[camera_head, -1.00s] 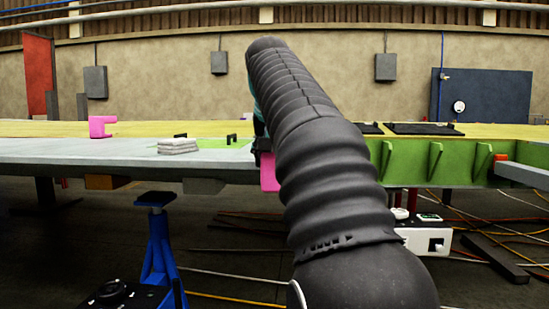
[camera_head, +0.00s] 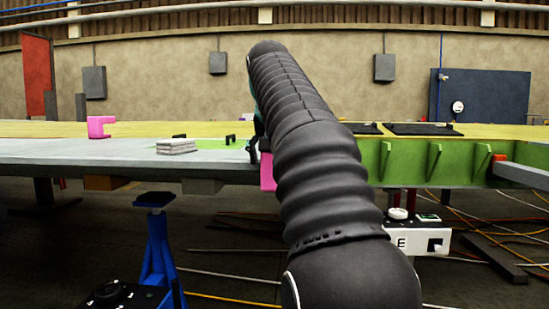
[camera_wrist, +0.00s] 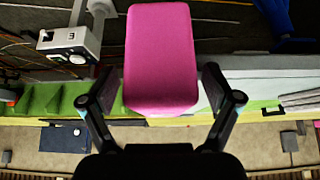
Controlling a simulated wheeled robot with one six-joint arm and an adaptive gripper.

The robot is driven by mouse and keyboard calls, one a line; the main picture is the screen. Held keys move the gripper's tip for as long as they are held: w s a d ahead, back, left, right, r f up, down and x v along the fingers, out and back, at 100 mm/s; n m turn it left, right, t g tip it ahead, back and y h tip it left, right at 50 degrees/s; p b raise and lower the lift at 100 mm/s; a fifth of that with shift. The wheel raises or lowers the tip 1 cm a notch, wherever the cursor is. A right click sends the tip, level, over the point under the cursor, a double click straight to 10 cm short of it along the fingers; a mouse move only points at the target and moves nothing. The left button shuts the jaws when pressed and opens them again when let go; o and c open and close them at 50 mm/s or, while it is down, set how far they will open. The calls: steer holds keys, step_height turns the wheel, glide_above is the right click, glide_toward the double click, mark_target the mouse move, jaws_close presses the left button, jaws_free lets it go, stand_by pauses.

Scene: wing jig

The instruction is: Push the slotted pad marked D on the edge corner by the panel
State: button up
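A pink pad (camera_head: 267,172) is at the near edge of the wing panel (camera_head: 80,152), mostly hidden behind my arm in the head view. In the wrist view the same pink pad (camera_wrist: 161,57) fills the upper middle, its broad face toward the camera. No letter is readable on it, and its slot is hidden. My gripper (camera_wrist: 161,80) has one finger on each side of the pad, spread apart, with narrow gaps. In the head view a dark finger of my gripper (camera_head: 253,149) shows left of the pad. How deep the pad sits on the edge cannot be told.
Another pink slotted pad (camera_head: 100,127) stands farther left on the panel. A grey stack (camera_head: 177,146) and small black brackets (camera_head: 230,139) are nearer. A green ribbed spar (camera_head: 425,162) runs right. Below are a blue stand (camera_head: 157,240) and a white box marked E (camera_head: 420,241).

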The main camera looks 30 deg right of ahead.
steer(key=shift+a+r, duration=0.1)
steer(key=v, duration=0.7)
stand_by(0.4)
steer(key=shift+s+r, duration=0.15)
steer(key=s+a+f+n+y, duration=0.1)
steer(key=s+a+f, duration=0.4)
steer(key=f, duration=0.8)
steer(key=s+a+f+n+y, duration=0.1)
steer(key=s+a+f+n, duration=0.2)
steer(key=s+f, duration=0.7)
steer(key=s+a+f+n+y, duration=0.1)
steer(key=s+a+f, duration=0.6)
steer(key=f, duration=1)
steer(key=shift+s+a+n+y, duration=0.25)
steer(key=shift+a+n+y, duration=0.1)
steer(key=shift+n, duration=0.55)
steer(key=shift+f, duration=0.1)
